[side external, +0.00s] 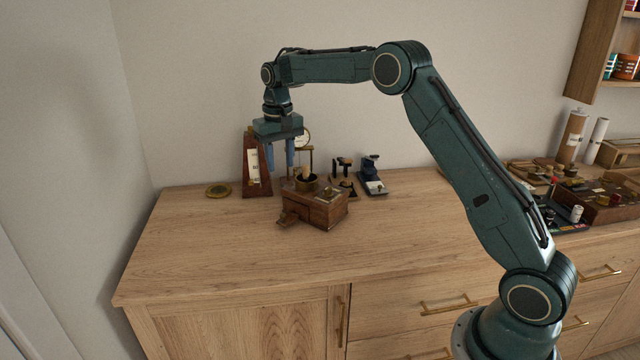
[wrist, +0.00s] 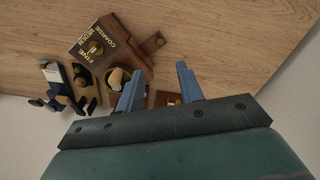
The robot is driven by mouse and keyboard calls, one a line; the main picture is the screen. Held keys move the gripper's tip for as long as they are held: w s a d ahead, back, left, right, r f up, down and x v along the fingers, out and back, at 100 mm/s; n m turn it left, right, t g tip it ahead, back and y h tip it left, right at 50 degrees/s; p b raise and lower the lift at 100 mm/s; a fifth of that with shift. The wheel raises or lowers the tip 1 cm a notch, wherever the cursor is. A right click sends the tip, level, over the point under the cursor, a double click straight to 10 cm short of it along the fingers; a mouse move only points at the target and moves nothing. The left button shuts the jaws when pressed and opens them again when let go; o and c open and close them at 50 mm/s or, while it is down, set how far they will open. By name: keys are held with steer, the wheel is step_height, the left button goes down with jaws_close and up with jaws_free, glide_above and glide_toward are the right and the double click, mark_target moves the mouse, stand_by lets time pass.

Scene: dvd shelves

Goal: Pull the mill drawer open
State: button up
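The mill (side external: 328,210) is a dark wooden box on the cabinet top, with a brass cup on top. In the wrist view the mill (wrist: 92,48) has a top plate reading FINE, MEDIUM, COARSE. A small wooden piece with a knob, apparently the drawer (side external: 288,218), juts from its left side; it also shows in the wrist view (wrist: 152,43). I cannot tell how far it is out. My gripper (side external: 279,160) points down above and behind the mill, in front of the metronome. Its blue fingers (wrist: 158,85) are apart with nothing between them.
A wooden metronome (side external: 253,178) stands behind the mill, left of it. A round brass disc (side external: 218,190) lies farther left. Small black devices (side external: 372,178) stand to the right. Crowded trays (side external: 600,205) sit at far right. The cabinet top in front (side external: 230,245) is clear.

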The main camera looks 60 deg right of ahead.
mark_target(283, 214)
steer(key=shift+w+d+f, duration=0.25)
steer(key=shift+w+f, duration=0.15)
steer(key=shift+f, duration=0.35)
step_height(283, 214, down, 14)
steer(key=shift+r, duration=0.15)
stand_by(0.3)
jaws_close()
